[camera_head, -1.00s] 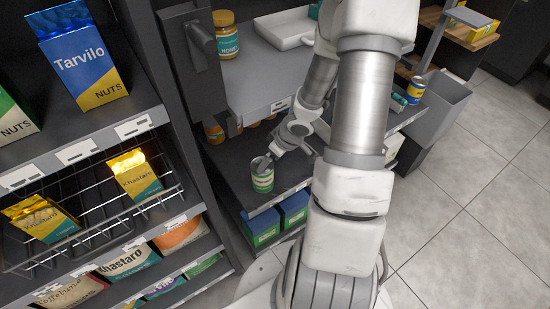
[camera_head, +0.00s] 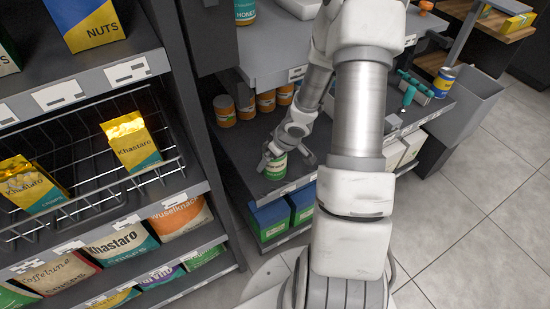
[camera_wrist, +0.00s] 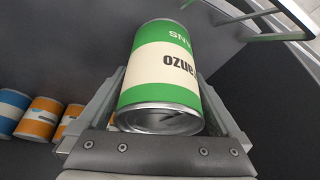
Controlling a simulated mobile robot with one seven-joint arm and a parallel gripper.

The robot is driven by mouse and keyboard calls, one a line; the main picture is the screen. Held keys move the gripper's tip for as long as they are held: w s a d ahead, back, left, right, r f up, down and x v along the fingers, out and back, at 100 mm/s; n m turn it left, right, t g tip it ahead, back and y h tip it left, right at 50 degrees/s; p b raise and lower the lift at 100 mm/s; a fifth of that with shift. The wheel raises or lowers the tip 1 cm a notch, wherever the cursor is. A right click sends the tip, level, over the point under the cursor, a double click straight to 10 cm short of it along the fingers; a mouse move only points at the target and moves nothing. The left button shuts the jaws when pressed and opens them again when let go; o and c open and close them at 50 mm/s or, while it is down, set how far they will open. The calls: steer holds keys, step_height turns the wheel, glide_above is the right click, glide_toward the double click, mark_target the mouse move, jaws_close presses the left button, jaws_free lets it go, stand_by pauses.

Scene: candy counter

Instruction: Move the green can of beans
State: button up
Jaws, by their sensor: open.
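The green can of beans (camera_head: 276,167) has a cream label band and stands on the dark lower shelf near its front edge. In the wrist view the can (camera_wrist: 165,75) fills the middle, its metal end facing the camera. My gripper (camera_head: 288,160) is at the can, reaching from behind and above. In the wrist view its two fingers (camera_wrist: 160,110) are spread, one on each side of the can. The gripper is open, and I cannot tell whether either finger touches the can. Part of the can is hidden by the gripper in the head view.
Blue and green boxes (camera_head: 271,222) sit on the shelf below. A wire basket rack (camera_head: 85,190) with yellow bags is at left. A blue and yellow can (camera_head: 444,82) stands at right.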

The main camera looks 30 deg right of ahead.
steer(key=shift+f, duration=0.2)
steer(key=shift+c, duration=0.3)
steer(key=c, duration=1.4)
steer(key=o, duration=1.5)
steer(key=shift+c, duration=0.2)
steer(key=p+v, duration=1.3)
steer(key=v, duration=0.4)
steer(key=shift+r, duration=0.3)
steer(key=shift+w, duration=0.1)
